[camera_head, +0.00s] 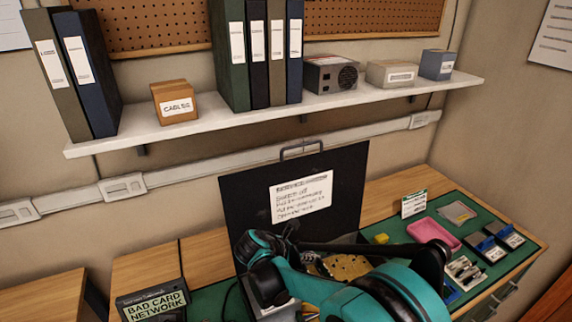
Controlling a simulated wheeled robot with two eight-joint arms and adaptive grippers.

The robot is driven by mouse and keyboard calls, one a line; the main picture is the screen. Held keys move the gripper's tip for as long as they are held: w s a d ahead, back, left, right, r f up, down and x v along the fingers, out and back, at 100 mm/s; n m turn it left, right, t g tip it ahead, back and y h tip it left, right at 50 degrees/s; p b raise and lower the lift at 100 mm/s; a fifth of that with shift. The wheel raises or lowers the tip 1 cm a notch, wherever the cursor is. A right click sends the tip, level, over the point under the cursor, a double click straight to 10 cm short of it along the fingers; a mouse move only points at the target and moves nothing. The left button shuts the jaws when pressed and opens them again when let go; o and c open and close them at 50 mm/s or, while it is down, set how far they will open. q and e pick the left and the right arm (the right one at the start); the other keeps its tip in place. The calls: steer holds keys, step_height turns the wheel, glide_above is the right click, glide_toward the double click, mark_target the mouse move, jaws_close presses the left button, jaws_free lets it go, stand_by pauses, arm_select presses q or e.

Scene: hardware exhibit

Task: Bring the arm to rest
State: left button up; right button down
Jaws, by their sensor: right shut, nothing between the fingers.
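My right arm (345,292), teal and black, comes in from the bottom right and is folded across the front of the workbench. Its dark right gripper (290,232) shows small and partly hidden near the teal joint, in front of the open black lid. It is shut and I see nothing held in it. The finger details are hard to make out against the dark lid. My left gripper is not in view.
An open case with a black lid (245,205) stands behind my arm. A "Bad card network" sign (153,306) stands at lower left. A loaded shelf (215,116) runs above.

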steer(key=s+d+r+m+y, duration=0.1)
steer(key=s+d+m+y, duration=0.1)
steer(key=s+m, duration=0.5)
steer(key=s+d+r+m+t+y, duration=0.1)
steer(key=s+d+r+m+y, duration=0.1)
steer(key=s+m, duration=0.5)
steer(key=s+d+r+m+t+y, duration=0.1)
steer(key=s+d+r+m+y, duration=0.1)
steer(key=s+m, duration=0.5)
steer(key=m+y, duration=0.1)
steer(key=m, duration=0.2)
steer(key=shift+s+r+y, duration=0.25)
steer(key=shift+s+y, duration=0.1)
steer(key=shift+y, duration=0.05)
